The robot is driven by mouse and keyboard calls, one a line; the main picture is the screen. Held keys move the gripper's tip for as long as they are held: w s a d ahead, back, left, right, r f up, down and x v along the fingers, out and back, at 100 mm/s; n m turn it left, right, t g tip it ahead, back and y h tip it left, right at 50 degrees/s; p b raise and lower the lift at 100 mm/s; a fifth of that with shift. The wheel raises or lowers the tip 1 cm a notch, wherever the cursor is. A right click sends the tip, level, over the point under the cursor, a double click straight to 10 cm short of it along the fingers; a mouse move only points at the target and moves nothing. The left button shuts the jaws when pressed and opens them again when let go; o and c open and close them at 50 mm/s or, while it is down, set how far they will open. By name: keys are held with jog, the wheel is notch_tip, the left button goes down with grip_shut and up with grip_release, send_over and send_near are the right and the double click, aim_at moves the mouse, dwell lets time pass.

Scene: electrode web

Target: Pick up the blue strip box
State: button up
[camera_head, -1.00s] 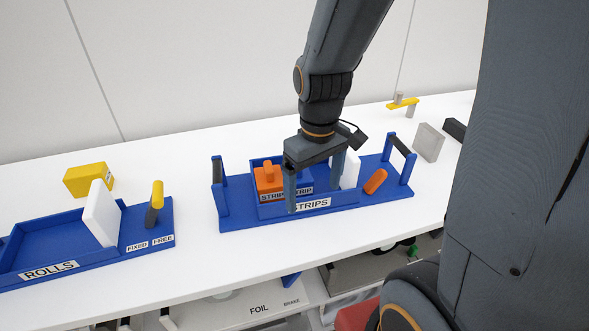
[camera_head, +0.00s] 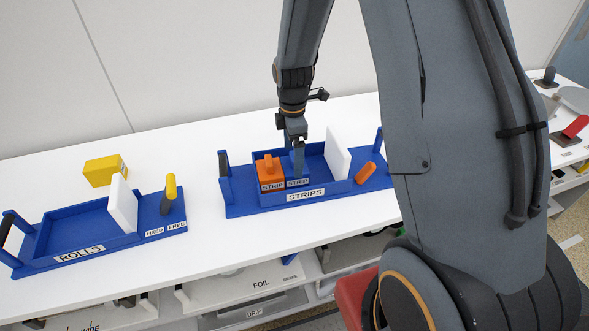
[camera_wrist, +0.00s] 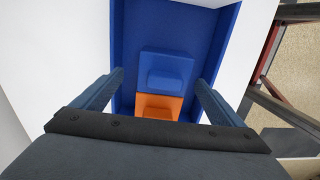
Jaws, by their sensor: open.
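The blue strip box (camera_head: 298,183), labelled STRIP, sits in the blue STRIPS tray (camera_head: 345,190), just right of the orange strip box (camera_head: 270,181). My gripper (camera_head: 298,172) is directly above the blue box, pointing down, and hides part of it. In the wrist view the blue box (camera_wrist: 163,72) with its raised block on top lies between my two open fingers (camera_wrist: 160,80), which are apart from it on both sides. The orange box (camera_wrist: 158,103) lies beside it, nearer the gripper body. Whether the fingertips reach down to the block's height is hard to tell.
A white upright plate (camera_head: 338,152) stands in the tray right of the blue box. An orange peg (camera_head: 365,173) is farther right. The tray has upright end handles (camera_head: 225,178). The ROLLS tray (camera_head: 45,228) and a yellow block (camera_head: 103,171) are at left.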

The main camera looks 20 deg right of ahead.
jog(key=f+p, duration=0.1)
jog(key=f, duration=0.1)
jog(key=s+f+p, duration=0.1)
jog(key=f, duration=0.1)
jog(key=shift+w+f, duration=0.1)
jog(key=shift+f, duration=0.55)
jog(key=c, duration=1.1)
jog(key=shift+c, duration=0.2)
